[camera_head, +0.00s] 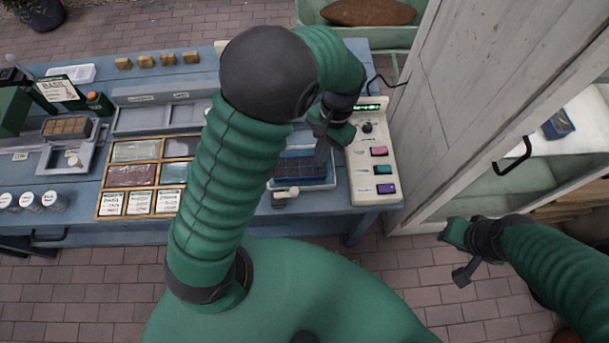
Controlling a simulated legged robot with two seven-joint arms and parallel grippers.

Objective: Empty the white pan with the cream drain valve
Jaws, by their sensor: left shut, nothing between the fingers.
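The white pan (331,182) sits on the blue table, left of the control panel, with a dark blue celled tray (292,168) in it. A cream valve piece (285,193) shows at its front left edge; whether it is open or shut is too small to tell. My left gripper (322,148) is shut and empty, over the pan's back right part. My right gripper (458,258) is open and empty, low at the right over the brick floor, away from the pan.
A cream control panel (362,180) with pink, teal and purple switches stands close right of the pan. A white wooden cabinet (430,130) rises beyond it. A wooden seed box (150,175), a grey tray (85,155) and several white jars (30,202) occupy the table's left.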

